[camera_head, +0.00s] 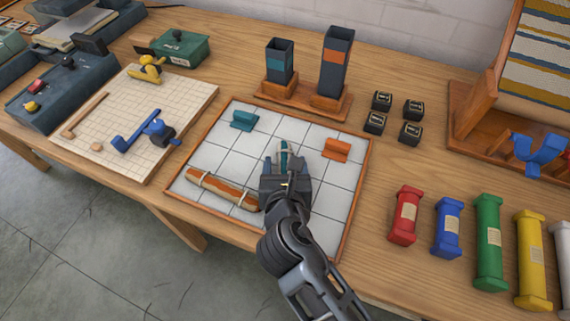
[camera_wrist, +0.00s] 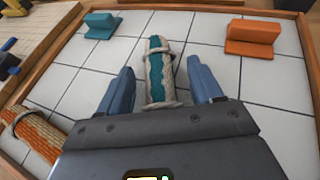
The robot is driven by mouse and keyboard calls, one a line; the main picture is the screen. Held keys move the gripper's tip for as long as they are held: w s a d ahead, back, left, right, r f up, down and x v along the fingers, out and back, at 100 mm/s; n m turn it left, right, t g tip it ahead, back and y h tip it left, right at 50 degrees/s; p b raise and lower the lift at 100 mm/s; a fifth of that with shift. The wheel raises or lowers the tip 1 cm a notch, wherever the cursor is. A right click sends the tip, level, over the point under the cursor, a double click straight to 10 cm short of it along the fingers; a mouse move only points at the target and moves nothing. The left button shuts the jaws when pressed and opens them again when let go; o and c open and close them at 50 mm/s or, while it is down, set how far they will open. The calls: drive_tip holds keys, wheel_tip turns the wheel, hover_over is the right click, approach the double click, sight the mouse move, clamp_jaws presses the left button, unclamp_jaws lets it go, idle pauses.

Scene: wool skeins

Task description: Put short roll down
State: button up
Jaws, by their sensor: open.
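The short roll (camera_wrist: 160,72), teal with pale cord and ends, lies on the white gridded board and points away from my gripper. Its far part also shows in the head view (camera_head: 284,151). My gripper (camera_wrist: 160,76) is open, with one finger on each side of the short roll and a gap visible on both sides. The roll's near end is hidden by the gripper body. A longer orange-brown roll (camera_head: 216,189) with pale cord ties lies on the board's front left. The board (camera_head: 240,149) has a wooden rim.
A teal block (camera_head: 243,120) and an orange block (camera_head: 336,149) stand on the board. Behind it, two dark upright holders (camera_head: 335,60) stand on wooden bases. Small black blocks (camera_head: 376,122) and coloured spools (camera_head: 446,228) are to the right. Several board squares are bare.

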drive_tip(key=shift+r, duration=0.15)
drive_tip(key=v, duration=1.2)
drive_tip(key=shift+a, duration=0.1)
idle(0.3)
